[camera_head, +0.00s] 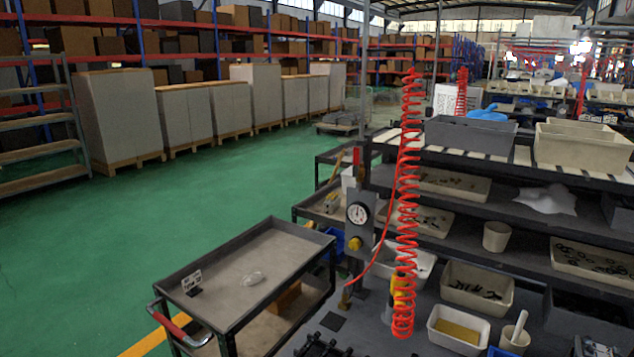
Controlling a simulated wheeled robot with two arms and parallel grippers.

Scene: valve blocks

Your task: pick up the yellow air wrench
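The yellow air wrench (398,290) hangs at the lower end of a red coiled hose (408,170), right of the picture's middle. It is above the grey workbench (365,330), and the hose's lower coils partly cover it. I cannot tell whether it touches the bench. Neither of my grippers shows in this view.
A pressure gauge (358,213) stands on a post left of the hose. Bins of parts (476,290) sit right of the wrench, with a white mortar (514,338) nearby. Dark metal parts (322,347) lie at the bottom edge. A cart (250,270) stands left.

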